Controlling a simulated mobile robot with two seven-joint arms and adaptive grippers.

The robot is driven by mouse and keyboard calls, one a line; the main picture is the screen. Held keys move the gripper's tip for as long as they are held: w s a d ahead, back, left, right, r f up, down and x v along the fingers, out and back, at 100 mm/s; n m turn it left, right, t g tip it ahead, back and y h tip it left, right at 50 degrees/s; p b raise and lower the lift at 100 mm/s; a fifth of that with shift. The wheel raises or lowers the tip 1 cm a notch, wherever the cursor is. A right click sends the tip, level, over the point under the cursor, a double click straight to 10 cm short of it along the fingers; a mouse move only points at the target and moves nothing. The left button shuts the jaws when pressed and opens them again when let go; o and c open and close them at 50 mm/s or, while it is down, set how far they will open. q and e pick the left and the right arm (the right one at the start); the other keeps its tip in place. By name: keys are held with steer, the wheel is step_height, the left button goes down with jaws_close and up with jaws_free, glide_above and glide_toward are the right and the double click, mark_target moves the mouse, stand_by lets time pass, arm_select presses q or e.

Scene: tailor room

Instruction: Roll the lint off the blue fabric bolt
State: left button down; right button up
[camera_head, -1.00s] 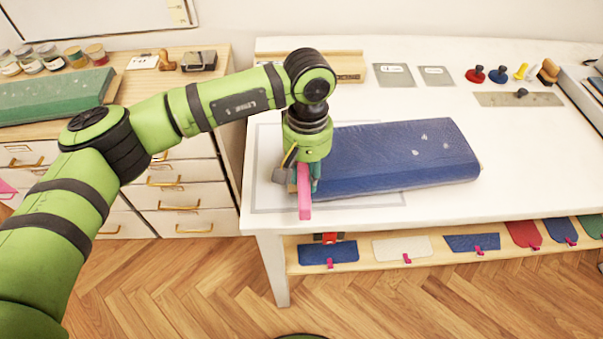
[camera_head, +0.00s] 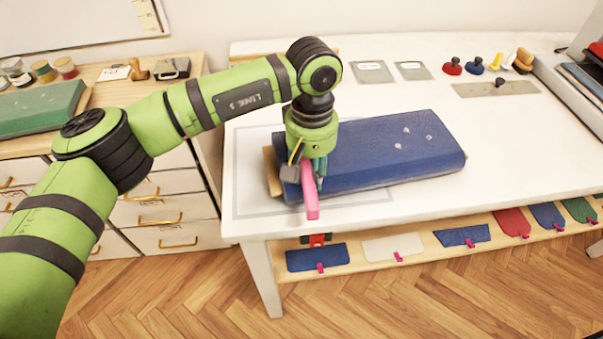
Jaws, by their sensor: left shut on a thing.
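The blue fabric bolt (camera_head: 365,158) lies flat on the white table, with several pale lint specks (camera_head: 405,131) on its top toward the right end. Its tan core end (camera_head: 271,172) shows at the left. My left gripper (camera_head: 308,168) points down over the left part of the bolt. It is shut on a pink-handled tool (camera_head: 311,192), whose handle sticks out toward the front edge. The tool's other end is hidden behind the gripper, so I cannot tell whether it touches the fabric. My right gripper is not in view.
A thin grey outline (camera_head: 238,190) marks the table around the bolt's left part. Grey cards (camera_head: 374,71), red and blue knobbed pieces (camera_head: 453,66) and a ruler (camera_head: 496,89) lie at the back. Fabric swatches (camera_head: 318,257) line a lower shelf. The table's front right is clear.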

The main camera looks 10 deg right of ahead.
mark_target(345, 180)
arm_select(q)
steer(key=shift+d+f, duration=0.1)
steer(key=shift+d, duration=0.35)
steer(key=shift+d+b, duration=0.6)
steer(key=shift+d, duration=0.9)
steer(key=shift+b, duration=0.3)
steer(key=shift+d, duration=0.6)
steer(key=shift+d+b, duration=0.35)
steer(key=shift+d, duration=0.55)
